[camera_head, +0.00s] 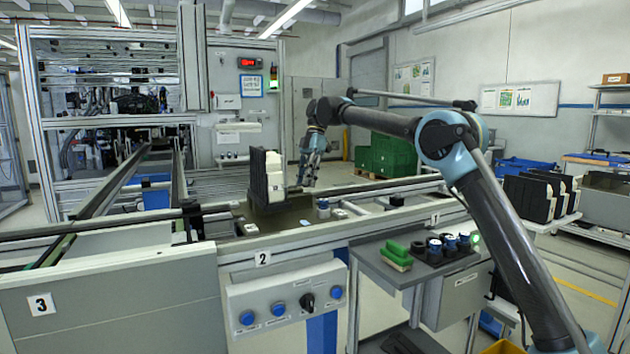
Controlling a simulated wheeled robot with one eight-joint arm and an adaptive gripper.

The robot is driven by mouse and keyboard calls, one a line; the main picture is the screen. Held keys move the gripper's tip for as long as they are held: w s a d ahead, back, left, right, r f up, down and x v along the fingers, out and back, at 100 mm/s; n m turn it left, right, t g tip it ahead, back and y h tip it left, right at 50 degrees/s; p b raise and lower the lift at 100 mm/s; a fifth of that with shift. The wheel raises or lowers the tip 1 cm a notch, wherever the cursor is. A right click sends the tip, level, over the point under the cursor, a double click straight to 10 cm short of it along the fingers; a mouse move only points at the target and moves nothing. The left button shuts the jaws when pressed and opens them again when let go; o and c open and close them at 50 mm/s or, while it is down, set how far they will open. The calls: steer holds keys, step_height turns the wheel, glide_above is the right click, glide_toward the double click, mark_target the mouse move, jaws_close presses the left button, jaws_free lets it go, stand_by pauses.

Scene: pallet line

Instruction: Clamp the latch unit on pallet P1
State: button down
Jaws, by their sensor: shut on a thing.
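The latch unit appears to be the upright black and cream block (268,178) on the conveyor line in the middle of the view. It stands on a flat, dark brownish plate (285,217), which looks like the pallet; no P1 label is readable. My gripper (303,183) points down just right of the block, at the far side of the plate. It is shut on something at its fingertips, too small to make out. A gap shows between my gripper and most of the block. I cannot tell whether the block is clamped.
Small blue-topped and white fixtures (322,208) sit at the plate's right. A button panel (291,302) is on the line's front. A side table holds green blocks (396,253) and dark round parts. Similar black and cream units (540,196) stand on the right rack. Green crates (392,155) are behind.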

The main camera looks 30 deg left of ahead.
steer(key=shift+w, duration=0.15)
stand_by(0.3)
steer(key=c, duration=1.4)
jaws_free()
steer(key=shift+r, duration=0.1)
steer(key=v, duration=0.7)
steer(key=shift+w, duration=0.15)
steer(key=shift+r, duration=0.15)
